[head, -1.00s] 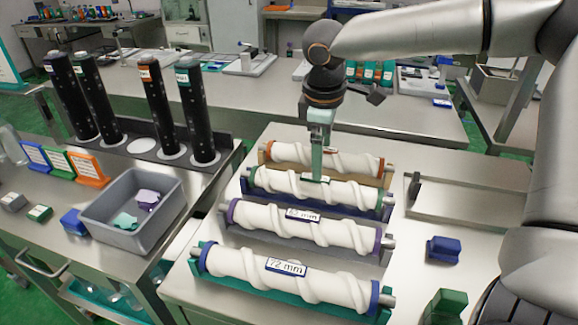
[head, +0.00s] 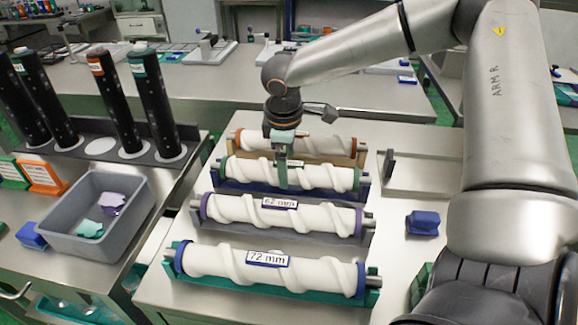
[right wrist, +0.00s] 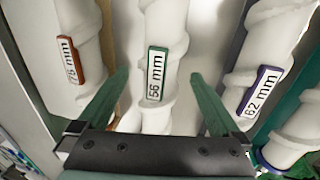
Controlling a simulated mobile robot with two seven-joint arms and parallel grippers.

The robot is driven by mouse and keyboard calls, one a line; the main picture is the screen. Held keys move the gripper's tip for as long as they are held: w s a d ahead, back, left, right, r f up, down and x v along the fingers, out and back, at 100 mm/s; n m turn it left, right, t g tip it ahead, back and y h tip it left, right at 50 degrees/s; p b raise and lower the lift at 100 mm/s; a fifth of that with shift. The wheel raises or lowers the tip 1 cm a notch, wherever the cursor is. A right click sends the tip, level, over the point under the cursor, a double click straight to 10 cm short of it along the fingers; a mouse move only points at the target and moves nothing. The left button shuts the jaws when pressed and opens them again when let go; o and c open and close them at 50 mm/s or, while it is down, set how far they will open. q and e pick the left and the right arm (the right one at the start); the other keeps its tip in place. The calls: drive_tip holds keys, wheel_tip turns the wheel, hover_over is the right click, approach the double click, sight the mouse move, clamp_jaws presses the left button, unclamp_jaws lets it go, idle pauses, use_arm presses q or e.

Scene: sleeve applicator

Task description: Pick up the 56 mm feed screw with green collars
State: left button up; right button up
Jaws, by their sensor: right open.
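The 56 mm feed screw with green collars (head: 325,178) is white and lies in a blue cradle (head: 238,187), second from the back in a row of similar screws. Its green-framed 56 mm label (right wrist: 155,75) faces the right wrist camera. My right gripper (head: 283,186) points down over the middle of this screw and hides part of it in the head view. In the right wrist view its two green fingers (right wrist: 160,77) are spread, one on each side of the screw. My left gripper is in neither view.
The 76 mm screw with orange collars (head: 315,146) lies behind, the 62 mm screw with purple collars (head: 325,217) in front, both close by. The 72 mm screw (head: 215,262) is nearest. A blue block (head: 423,223) sits right; a grey bin (head: 140,222) stands left.

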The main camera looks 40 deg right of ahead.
drive_tip(key=shift+w+d+f, duration=0.1)
drive_tip(key=shift+d+f, duration=0.05)
drive_tip(key=shift+f, duration=0.55)
drive_tip(key=shift+w+d+f, duration=0.1)
drive_tip(key=shift+f, duration=0.6)
drive_tip(key=shift+c, duration=0.4)
clamp_jaws()
drive_tip(key=shift+r, duration=0.1)
